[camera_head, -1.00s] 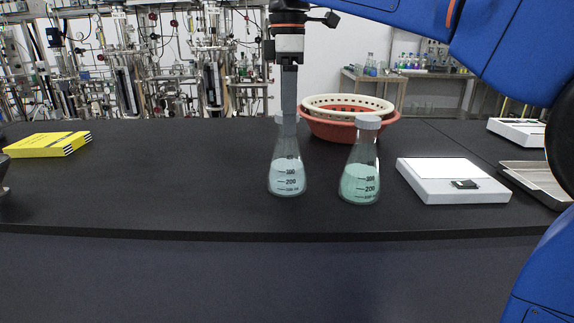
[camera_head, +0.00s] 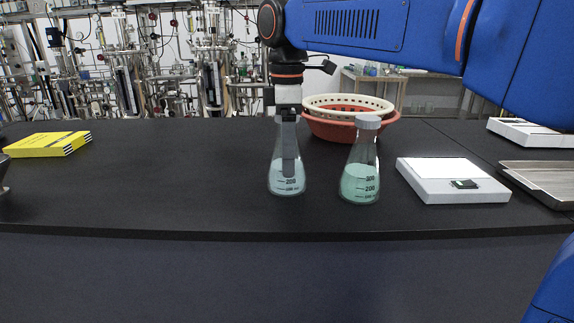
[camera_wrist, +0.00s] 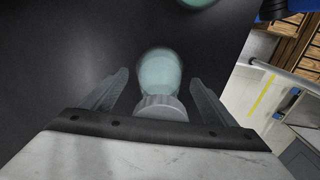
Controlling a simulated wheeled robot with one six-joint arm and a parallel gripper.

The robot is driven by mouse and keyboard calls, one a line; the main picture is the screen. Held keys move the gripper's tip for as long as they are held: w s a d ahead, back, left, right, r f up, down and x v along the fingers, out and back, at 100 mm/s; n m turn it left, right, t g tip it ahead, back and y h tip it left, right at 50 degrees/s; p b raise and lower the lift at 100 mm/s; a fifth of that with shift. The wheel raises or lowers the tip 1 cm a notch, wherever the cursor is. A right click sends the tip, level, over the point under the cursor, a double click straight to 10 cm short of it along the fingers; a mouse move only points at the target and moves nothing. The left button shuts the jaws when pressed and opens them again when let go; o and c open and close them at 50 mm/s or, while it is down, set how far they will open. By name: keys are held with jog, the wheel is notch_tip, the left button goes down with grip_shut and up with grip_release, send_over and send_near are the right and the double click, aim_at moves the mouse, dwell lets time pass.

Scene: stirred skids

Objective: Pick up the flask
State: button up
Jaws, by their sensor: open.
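A conical flask (camera_head: 287,187) with pale blue liquid stands upright on the black bench, near the middle of the head view. A second flask (camera_head: 360,182) with green liquid and a grey cap stands to its right. My gripper (camera_head: 289,174) points down at the pale blue flask, and a finger hides much of its neck and front. In the wrist view, my open gripper (camera_wrist: 160,78) has one finger on each side of that flask (camera_wrist: 158,68) and its grey cap (camera_wrist: 160,107). Gaps show between fingers and cap. The edge of the green flask (camera_wrist: 198,2) shows at the top.
A red basket (camera_head: 335,130) with a cream basket (camera_head: 350,104) in it stands behind the flasks. A white device (camera_head: 450,190) and a metal tray (camera_head: 545,182) are at right.

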jog(key=c, duration=1.5)
jog(key=shift+r, duration=0.15)
